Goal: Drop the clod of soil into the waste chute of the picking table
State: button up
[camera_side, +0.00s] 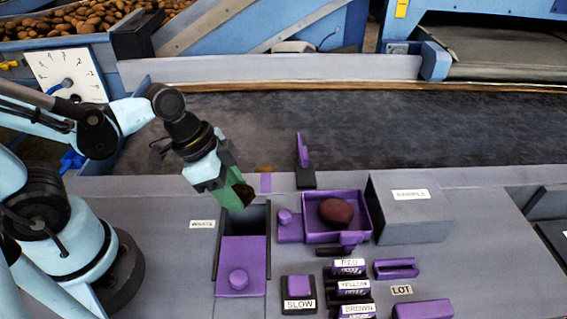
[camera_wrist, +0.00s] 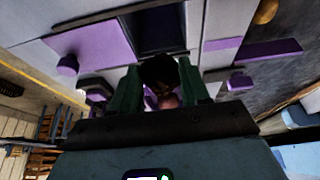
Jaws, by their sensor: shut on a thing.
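My gripper (camera_side: 236,190) is shut on the dark clod of soil (camera_side: 245,194), which sits between its green fingers. The clod also shows in the wrist view (camera_wrist: 157,70). The gripper is tilted and holds the clod above the back part of the waste chute (camera_side: 258,217), beside the WASTE label (camera_side: 202,224). The chute's dark opening is uncovered at the back, and it shows in the wrist view (camera_wrist: 160,30) just beyond the clod. The purple chute lid (camera_side: 255,256) with a round knob lies over the front part.
A purple tray (camera_side: 367,206) holding a reddish potato (camera_side: 336,212) stands right of the chute. A grey SAMPLE box (camera_side: 412,222) is further right. An upright purple lever (camera_side: 302,150) stands behind. Labelled buttons and a SLOW switch (camera_side: 298,291) are in front. A dark belt (camera_side: 400,125) runs behind.

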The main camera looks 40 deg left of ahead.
jog(key=shift+f, duration=2.1)
jog(key=o, duration=1.4)
jog(key=shift+o, duration=0.2)
jog(key=shift+r, duration=3.5)
jog(key=w+a+r+n+t+y, duration=0.3)
jog(key=a+r+n+t, duration=0.1)
jog(key=a+n, duration=0.3)
jog(key=shift+w+a+r+n, duration=0.25)
jog(key=shift+a+r+n, duration=0.25)
jog(key=shift+n, duration=0.5)
